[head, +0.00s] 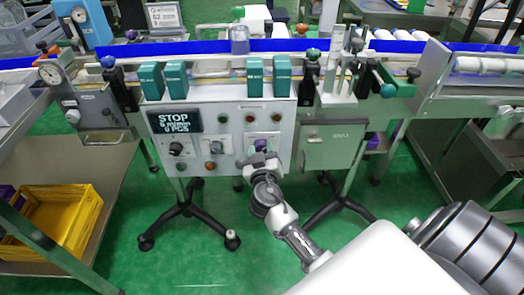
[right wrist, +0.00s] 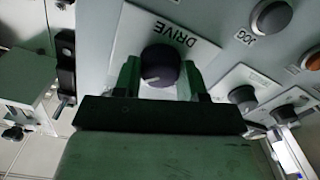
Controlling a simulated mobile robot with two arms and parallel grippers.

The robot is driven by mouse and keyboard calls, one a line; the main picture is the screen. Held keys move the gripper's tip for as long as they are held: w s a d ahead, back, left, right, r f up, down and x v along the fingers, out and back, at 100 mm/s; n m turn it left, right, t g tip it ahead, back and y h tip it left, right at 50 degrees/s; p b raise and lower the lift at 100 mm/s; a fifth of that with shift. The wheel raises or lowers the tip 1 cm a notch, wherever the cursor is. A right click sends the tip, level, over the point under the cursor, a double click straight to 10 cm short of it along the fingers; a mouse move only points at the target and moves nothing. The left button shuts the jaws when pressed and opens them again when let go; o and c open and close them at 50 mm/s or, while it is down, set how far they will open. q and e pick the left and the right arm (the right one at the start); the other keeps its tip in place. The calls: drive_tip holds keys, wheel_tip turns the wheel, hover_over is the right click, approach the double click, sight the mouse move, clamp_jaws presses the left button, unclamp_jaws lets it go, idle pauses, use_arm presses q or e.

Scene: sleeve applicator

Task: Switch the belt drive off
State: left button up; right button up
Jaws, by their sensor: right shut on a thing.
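The belt drive's knob (right wrist: 160,65) is dark and round, on a white plate lettered DRIVE that appears upside down in the right wrist view. A small pale mark shows at its lower left. In the head view the purplish knob (head: 261,145) is at the lower right of the grey control panel (head: 272,105). My right gripper (head: 262,158) reaches it from below and is shut on it, one green finger on each side in the right wrist view (right wrist: 160,80). The panel display (head: 174,120) reads STOP. My left gripper is not in view.
Other panel knobs are left of the drive knob (head: 217,147), and a JOG button (right wrist: 271,17) is close by. A green-grey box (head: 333,146) hangs right of the panel. The conveyor (head: 205,75) runs above. A yellow crate (head: 82,206) stands at left.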

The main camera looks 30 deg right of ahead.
drive_tip(key=shift+n, duration=0.4)
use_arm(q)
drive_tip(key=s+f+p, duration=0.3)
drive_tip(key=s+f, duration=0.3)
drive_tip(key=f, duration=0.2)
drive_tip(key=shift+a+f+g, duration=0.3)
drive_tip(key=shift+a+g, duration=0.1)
use_arm(e)
drive_tip(key=shift+f+n, duration=0.1)
drive_tip(key=shift+n, duration=8.6)
